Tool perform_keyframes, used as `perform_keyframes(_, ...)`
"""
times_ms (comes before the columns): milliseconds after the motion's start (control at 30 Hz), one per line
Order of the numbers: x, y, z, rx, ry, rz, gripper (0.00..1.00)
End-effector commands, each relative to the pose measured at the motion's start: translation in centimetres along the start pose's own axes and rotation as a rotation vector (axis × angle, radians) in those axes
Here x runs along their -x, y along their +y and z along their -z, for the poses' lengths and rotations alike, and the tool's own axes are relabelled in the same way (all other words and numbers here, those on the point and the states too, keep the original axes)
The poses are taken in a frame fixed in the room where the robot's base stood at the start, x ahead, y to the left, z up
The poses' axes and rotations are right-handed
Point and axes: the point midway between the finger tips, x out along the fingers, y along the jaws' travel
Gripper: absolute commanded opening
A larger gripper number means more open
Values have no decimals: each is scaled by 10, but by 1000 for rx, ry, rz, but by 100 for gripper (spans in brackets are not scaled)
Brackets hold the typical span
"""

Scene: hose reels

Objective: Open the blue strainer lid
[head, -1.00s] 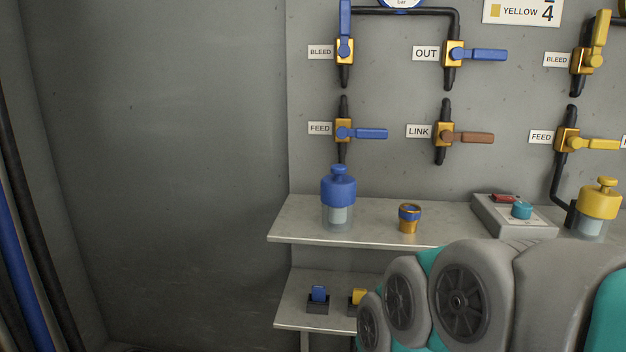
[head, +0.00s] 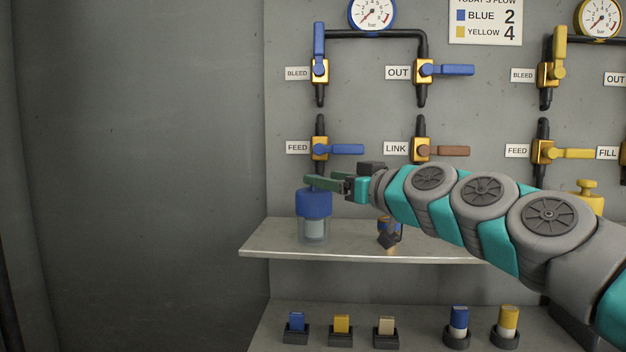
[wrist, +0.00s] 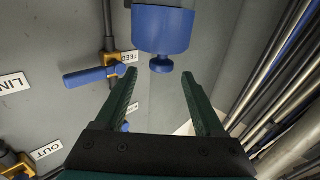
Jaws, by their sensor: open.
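The blue strainer lid (head: 313,204) sits on a clear strainer cup (head: 314,230) at the left end of the upper shelf. The lid also shows upside down at the top of the wrist view (wrist: 162,30), with its round knob (wrist: 161,65) hanging below it in the picture. My gripper (head: 313,183) is level with the top of the lid in the head view and hides most of the knob. In the wrist view my gripper (wrist: 158,76) is open, with the knob between and just beyond the fingertips.
The blue FEED valve (head: 322,148) is on the wall just above my gripper. The upper shelf (head: 275,240) also holds a brass-and-blue fitting, partly hidden by my arm. Blocks in holders stand on the lower shelf (head: 270,335). The wall to the left is bare.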

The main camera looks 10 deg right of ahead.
Motion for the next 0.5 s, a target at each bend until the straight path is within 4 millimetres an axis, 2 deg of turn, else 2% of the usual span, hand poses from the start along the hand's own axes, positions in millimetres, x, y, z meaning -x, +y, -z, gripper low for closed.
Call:
perform_keyframes(100,-20,-2,-1,2,-3,4,71)
perform_keyframes(233,-35,-2,-2,1,-5,4,71)
perform_keyframes(500,-45,-2,-1,1,-2,3,71)
